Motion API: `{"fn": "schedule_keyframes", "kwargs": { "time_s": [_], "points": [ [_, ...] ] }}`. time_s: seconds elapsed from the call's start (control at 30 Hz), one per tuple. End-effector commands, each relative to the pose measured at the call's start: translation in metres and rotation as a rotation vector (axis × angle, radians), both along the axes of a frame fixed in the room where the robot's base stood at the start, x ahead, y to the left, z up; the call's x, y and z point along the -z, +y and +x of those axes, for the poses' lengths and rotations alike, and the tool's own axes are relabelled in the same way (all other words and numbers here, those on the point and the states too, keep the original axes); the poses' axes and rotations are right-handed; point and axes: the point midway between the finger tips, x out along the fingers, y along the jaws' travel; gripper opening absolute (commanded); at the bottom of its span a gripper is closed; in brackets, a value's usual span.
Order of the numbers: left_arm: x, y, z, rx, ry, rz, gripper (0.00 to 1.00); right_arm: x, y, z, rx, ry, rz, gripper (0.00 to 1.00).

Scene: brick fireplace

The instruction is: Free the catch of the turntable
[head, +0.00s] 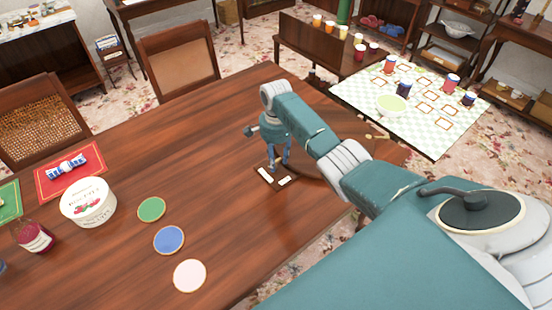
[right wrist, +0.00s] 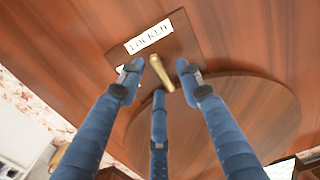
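The catch is a small brass lever (right wrist: 161,74) on a dark wooden plate (right wrist: 187,42) in the right wrist view. A white label (right wrist: 148,37) beside it seems to read "LOCKED"; a second label is mostly hidden behind a finger. The turntable (right wrist: 245,115) is a round wooden disc next to the plate; in the head view my arm covers much of it. My right gripper (right wrist: 159,80) has its three blue fingers spread around the lever, with gaps visible. In the head view the right gripper (head: 280,163) points down over the plate (head: 268,180). My left gripper is out of view.
A round biscuit tub (head: 88,203) and a dark red jar (head: 35,237) stand at left. A checked mat (head: 430,145) with cups and a bowl (head: 392,105) lies beyond my arm.

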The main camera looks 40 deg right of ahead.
Motion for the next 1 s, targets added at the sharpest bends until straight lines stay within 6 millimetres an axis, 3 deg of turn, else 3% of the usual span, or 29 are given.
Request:
{"fn": "schedule_keyframes", "kwargs": {
  "time_s": [0.13,0.3,0.67,1.0],
  "points": [
    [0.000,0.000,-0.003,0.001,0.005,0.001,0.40,0.000,0.000,0.000,0.000,0.000,0.000,0.33],
    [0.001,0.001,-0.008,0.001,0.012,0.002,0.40,0.000,0.000,0.000,0.000,0.000,0.000,0.00],
    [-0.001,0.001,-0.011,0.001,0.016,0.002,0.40,-0.001,0.000,0.000,-0.029,0.001,0.000,0.00],
    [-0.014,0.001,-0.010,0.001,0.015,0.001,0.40,-0.002,0.000,0.000,-0.234,0.002,0.002,0.00]
  ]
}}
